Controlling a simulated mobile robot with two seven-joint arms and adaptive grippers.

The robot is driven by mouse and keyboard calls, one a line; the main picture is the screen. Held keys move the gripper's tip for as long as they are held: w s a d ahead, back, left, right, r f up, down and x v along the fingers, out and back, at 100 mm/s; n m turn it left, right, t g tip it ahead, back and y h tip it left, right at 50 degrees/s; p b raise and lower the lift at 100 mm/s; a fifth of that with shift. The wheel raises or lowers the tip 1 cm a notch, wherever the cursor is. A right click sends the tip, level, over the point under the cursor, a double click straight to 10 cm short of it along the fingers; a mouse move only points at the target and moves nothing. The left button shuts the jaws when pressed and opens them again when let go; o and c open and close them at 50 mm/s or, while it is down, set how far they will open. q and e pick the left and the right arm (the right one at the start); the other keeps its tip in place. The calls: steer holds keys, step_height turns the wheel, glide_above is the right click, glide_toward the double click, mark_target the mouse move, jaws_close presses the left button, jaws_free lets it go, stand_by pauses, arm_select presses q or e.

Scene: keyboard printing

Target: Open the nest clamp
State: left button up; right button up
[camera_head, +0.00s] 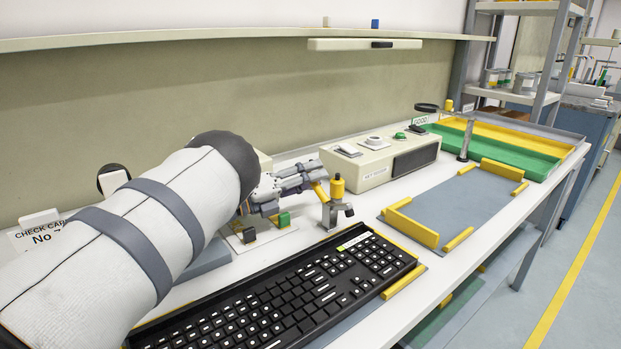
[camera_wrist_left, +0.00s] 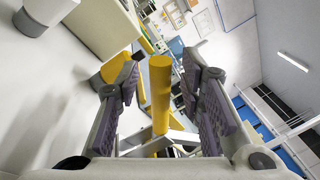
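The nest clamp (camera_head: 335,213) is a small grey metal clamp with an upright yellow handle (camera_head: 337,187), at the far edge of the black keyboard (camera_head: 290,297). The keyboard lies in its nest, with a yellow rail (camera_head: 403,282) at its right end. My left gripper (camera_head: 316,181) reaches in from the left, just beside the handle. In the left wrist view, the yellow handle (camera_wrist_left: 160,90) stands upright between the two open fingers, with a gap on each side. The fingers do not visibly grip it. My right gripper is in neither view.
A beige tester box (camera_head: 385,160) stands behind the clamp. To the right lies an empty grey mat (camera_head: 455,208) with yellow corner rails, and beyond it green and yellow trays (camera_head: 500,145). A magnifier stand (camera_head: 466,138) rises nearby. Small black and green blocks (camera_head: 284,219) sit left of the clamp.

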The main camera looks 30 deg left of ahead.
arm_select(q)
steer(key=shift+s, duration=0.1)
steer(key=v, duration=0.7)
steer(key=shift+s+a, duration=0.1)
steer(key=shift+s, duration=0.05)
